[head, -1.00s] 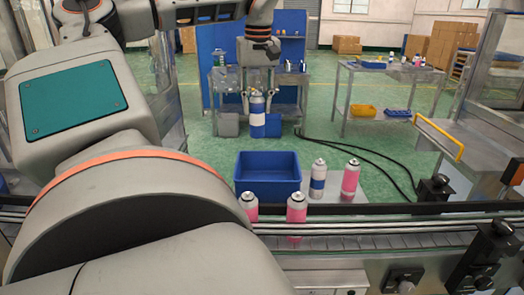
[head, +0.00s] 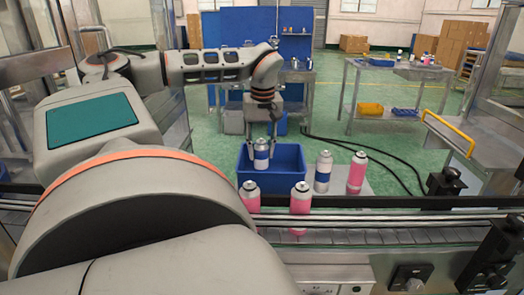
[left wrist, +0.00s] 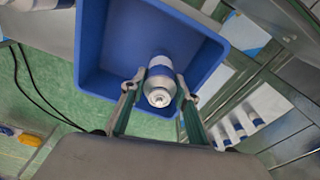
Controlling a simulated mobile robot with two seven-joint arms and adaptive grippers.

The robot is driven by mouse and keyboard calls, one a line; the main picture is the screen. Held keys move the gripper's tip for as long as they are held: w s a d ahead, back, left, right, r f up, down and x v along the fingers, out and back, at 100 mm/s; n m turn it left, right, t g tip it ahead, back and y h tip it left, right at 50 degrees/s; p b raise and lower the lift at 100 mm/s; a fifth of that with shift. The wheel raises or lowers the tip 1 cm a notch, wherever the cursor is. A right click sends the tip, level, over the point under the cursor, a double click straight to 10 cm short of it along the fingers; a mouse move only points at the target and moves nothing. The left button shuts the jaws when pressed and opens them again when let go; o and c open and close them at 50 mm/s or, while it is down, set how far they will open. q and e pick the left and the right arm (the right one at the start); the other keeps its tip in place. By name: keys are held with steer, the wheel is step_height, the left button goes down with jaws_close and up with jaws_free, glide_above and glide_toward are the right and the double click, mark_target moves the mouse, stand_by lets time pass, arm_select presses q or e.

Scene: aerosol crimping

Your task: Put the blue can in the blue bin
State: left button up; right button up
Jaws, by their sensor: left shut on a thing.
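The blue can (head: 261,156), white with a blue band, is upright in my left gripper (head: 262,142). The gripper is shut on it, pointing down over the blue bin (head: 288,187). In the head view the can overlaps the bin's back wall and opening; its lower end appears at or below the rim. In the left wrist view the can (left wrist: 160,84) sits between the fingers (left wrist: 160,92), with the open bin (left wrist: 98,62) behind it. The bin looks empty otherwise. Whether the can touches the bin floor cannot be told. My right gripper is not seen.
Another blue-banded can (head: 323,173) and a pink can (head: 357,173) stand right of the bin. Two pink cans (head: 300,200) (head: 251,196) stand in front, by the conveyor rail (head: 400,218). A metal table (head: 400,72) stands farther back.

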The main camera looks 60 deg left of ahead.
arm_select(q)
steer(key=shift+f, duration=0.15)
steer(key=shift+f, duration=0.2)
steer(key=o, duration=1.1)
